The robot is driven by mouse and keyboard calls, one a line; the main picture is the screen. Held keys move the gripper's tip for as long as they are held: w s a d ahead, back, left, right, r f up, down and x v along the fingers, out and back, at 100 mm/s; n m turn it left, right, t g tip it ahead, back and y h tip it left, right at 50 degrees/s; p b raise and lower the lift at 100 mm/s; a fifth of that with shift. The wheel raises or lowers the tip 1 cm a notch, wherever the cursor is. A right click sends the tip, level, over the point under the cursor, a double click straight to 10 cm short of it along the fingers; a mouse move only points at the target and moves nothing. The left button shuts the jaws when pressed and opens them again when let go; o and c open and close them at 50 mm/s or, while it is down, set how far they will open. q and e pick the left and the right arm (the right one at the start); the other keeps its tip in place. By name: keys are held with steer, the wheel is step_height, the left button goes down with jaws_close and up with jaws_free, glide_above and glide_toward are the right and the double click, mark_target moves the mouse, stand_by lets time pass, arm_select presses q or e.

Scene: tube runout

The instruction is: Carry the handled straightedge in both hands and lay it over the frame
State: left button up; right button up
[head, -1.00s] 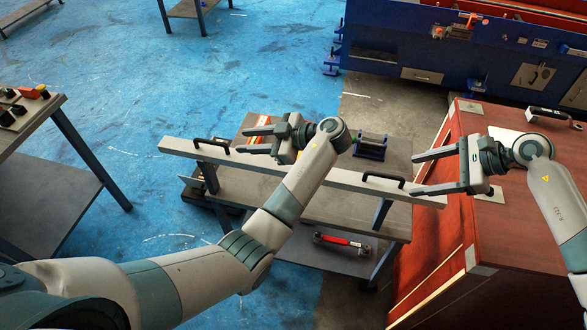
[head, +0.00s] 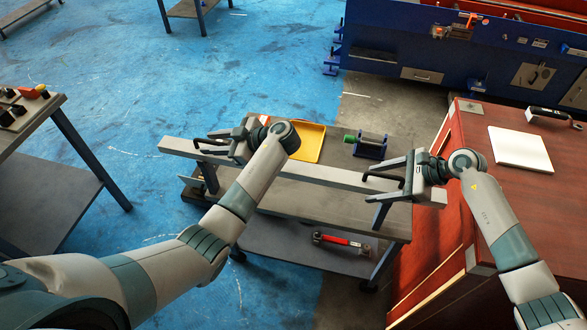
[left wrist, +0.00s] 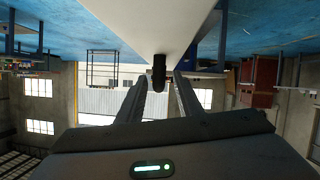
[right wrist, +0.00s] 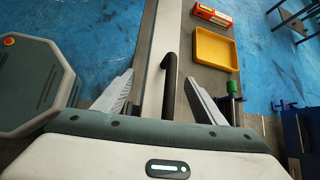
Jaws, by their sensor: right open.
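The straightedge is a long pale bar (head: 312,174) with two black handles, lying across a grey work table. My left gripper (head: 203,143) is at the left handle (head: 203,149). In the left wrist view that handle (left wrist: 158,72) stands between its fingers, with gaps on both sides. My right gripper (head: 373,182) is open at the right handle (head: 383,178). In the right wrist view this handle (right wrist: 170,72) lies between the spread fingers, apart from both. I cannot tell which thing is the frame.
A yellow tray (head: 310,147) and a blue fixture with a green part (head: 370,147) sit behind the bar. A red-handled tool (head: 341,241) is on the lower shelf. A red-brown cabinet (head: 475,230) with a white plate (head: 520,149) stands close on the right.

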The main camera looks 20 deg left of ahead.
mark_target(375, 173)
arm_select(q)
steer(key=c, duration=0.8)
arm_select(e)
steer(key=c, duration=0.8)
arm_select(q)
jaws_close()
arm_select(e)
jaws_close()
steer(key=shift+r, duration=0.1)
arm_select(q)
steer(key=shift+w+r, duration=0.1)
steer(key=shift+r, duration=0.1)
arm_select(e)
steer(key=shift+w+r, duration=0.1)
steer(key=shift+r, duration=0.05)
